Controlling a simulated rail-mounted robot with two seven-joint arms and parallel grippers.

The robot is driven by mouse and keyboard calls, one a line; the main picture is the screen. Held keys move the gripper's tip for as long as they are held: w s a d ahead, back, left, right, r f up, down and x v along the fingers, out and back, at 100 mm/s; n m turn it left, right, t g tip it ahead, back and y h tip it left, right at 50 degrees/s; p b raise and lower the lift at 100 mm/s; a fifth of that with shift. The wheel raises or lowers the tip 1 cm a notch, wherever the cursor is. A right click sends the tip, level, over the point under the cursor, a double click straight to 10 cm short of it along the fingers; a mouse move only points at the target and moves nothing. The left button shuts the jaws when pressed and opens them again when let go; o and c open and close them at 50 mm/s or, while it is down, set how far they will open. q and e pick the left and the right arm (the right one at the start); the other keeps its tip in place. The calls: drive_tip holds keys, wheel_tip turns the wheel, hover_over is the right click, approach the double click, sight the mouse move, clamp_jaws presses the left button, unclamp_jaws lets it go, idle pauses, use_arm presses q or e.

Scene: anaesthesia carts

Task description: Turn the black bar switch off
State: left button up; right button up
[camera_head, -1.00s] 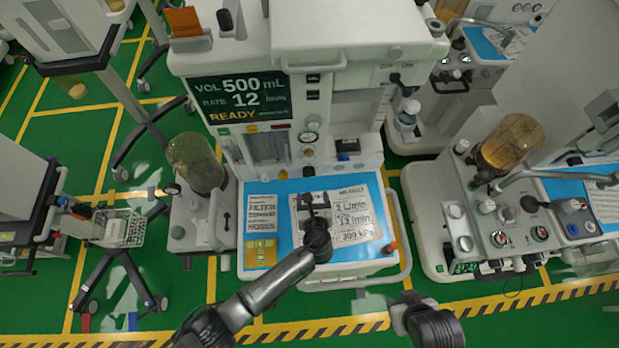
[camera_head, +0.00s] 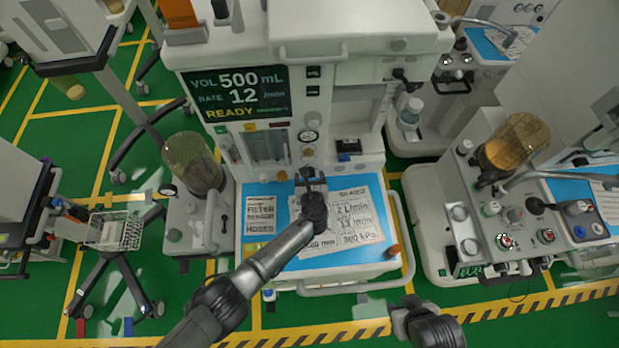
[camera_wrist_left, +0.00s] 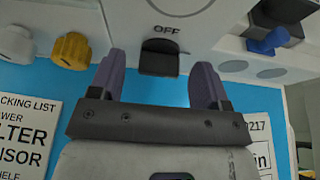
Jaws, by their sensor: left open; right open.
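The black bar switch (camera_wrist_left: 159,58) shows in the left wrist view, under the word OFF on the white panel of the machine. My left gripper (camera_wrist_left: 158,72) is open, with one purple-grey finger on each side of the switch and clear gaps between. In the head view my left gripper (camera_head: 311,183) is at the front panel of the middle machine, above the blue work surface (camera_head: 283,262); the switch is too small and covered to make out there. My right gripper (camera_head: 412,318) is low at the bottom edge, away from the machine; its fingers are hard to see.
A yellow knob (camera_wrist_left: 71,50) and a white knob (camera_wrist_left: 16,44) sit left of the switch; a blue-and-black fitting (camera_wrist_left: 270,38) is to the right. A printed sheet (camera_head: 340,220) lies on the work surface. A glass canister (camera_head: 192,162) stands at left.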

use_arm(q)
drive_tip(key=shift+c, duration=0.5)
drive_tip(key=c, duration=0.8)
drive_tip(key=shift+a+n, duration=0.1)
drive_tip(key=shift+n, duration=0.3)
drive_tip(key=shift+a+f+n+h+b, duration=0.15)
drive_tip(key=shift+n+h+b, duration=0.4)
drive_tip(key=shift+n+h, duration=0.2)
drive_tip(key=shift+s+a+n+t+h+b, duration=0.15)
drive_tip(key=shift+n+t+h+b, duration=0.15)
drive_tip(key=shift+n+h+b, duration=0.7)
drive_tip(key=shift+n, duration=0.25)
